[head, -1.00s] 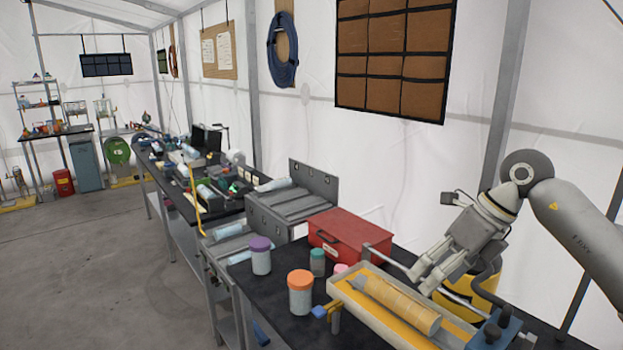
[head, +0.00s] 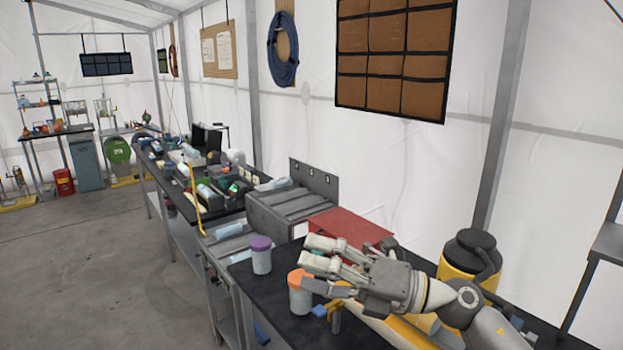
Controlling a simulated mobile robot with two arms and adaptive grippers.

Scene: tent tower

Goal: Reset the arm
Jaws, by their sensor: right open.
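My right gripper (head: 325,268) is in the lower middle of the head view, pointing left. Its fingers are apart and nothing shows between them. It is above the black table (head: 262,296), in front of the red box (head: 345,229) and close to the orange-lidded jar (head: 299,292), partly covering it. I cannot tell whether it touches the jar. A tray with a yellow surface (head: 398,333) lies under the gripper and forearm, mostly hidden. My left gripper is not in view.
A purple-lidded jar (head: 261,256) stands left of the gripper. A grey case (head: 285,209) is behind it. A yellow and black canister (head: 469,262) stands behind my right forearm. A cluttered bench (head: 200,182) extends to the back left. The floor at left is clear.

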